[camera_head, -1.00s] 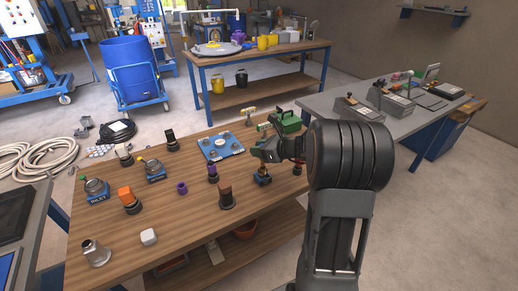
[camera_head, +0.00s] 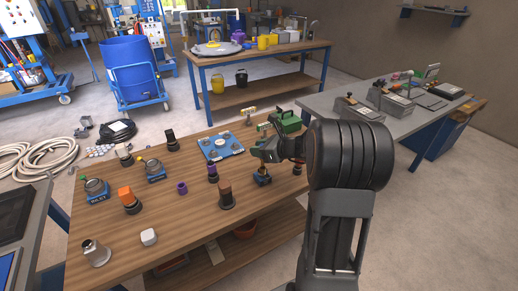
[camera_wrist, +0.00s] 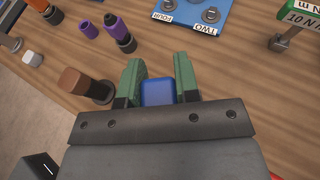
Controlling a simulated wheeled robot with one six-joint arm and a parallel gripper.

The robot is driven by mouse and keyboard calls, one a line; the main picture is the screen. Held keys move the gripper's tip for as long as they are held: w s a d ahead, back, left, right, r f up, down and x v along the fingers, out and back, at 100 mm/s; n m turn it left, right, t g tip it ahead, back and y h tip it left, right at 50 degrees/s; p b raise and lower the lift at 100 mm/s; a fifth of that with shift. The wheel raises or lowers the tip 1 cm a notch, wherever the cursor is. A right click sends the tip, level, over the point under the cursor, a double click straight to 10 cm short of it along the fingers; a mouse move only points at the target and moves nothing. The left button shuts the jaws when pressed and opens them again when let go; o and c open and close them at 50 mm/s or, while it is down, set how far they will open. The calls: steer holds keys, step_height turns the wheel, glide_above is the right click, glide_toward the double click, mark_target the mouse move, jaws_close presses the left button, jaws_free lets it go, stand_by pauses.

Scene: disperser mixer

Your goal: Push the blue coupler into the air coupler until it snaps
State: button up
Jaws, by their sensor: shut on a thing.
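The blue coupler (camera_wrist: 157,91) shows in the wrist view as a blue block between the two green fingers of my gripper (camera_wrist: 158,76). My gripper is shut on it, and the grey gripper body hides its near side. In the head view my gripper (camera_head: 266,153) is over the right part of the wooden table, with a small blue part (camera_head: 262,178) beneath it at the table top. I cannot tell whether that part is the coupler or a base under it. I cannot make out the air coupler, nor whether the two touch.
A brown-topped fitting (camera_wrist: 84,86), a purple-and-black fitting (camera_wrist: 119,32) and a purple ring (camera_wrist: 89,29) stand left of my gripper. A blue numbered plate (camera_wrist: 192,12) lies beyond. Several fittings occupy the table's left side.

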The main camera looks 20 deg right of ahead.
steer(key=shift+f+b, duration=1.75)
steer(key=shift+f, duration=0.4)
steer(key=o, duration=1)
steer(key=p+v, duration=0.1)
steer(key=v, duration=1.3)
steer(key=shift+f, duration=0.15)
